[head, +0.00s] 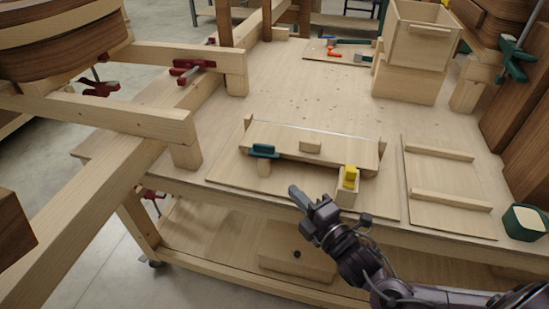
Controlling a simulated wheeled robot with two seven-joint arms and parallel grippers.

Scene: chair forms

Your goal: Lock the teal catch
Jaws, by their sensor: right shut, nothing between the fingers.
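A teal catch (264,151) lies at the left end of a long wooden lid or bar (325,139) on a board on the workbench. A yellow catch (350,177) stands near the right end, on a small wooden block. A wooden handle block (310,147) sits on the front face between them. My right gripper (293,190) is shut and empty, in front of the teal catch, to its lower right and apart from it. Whether the teal catch is locked is too small to tell. My left gripper is not in view.
The board (230,177) under the lid lies near the bench's front edge. A second board with two rails (450,199) lies to the right, beside a green-rimmed container (524,222). Wooden beams with red clamps (190,68) stand left. A wooden box (420,35) is at the back right. The bench middle is clear.

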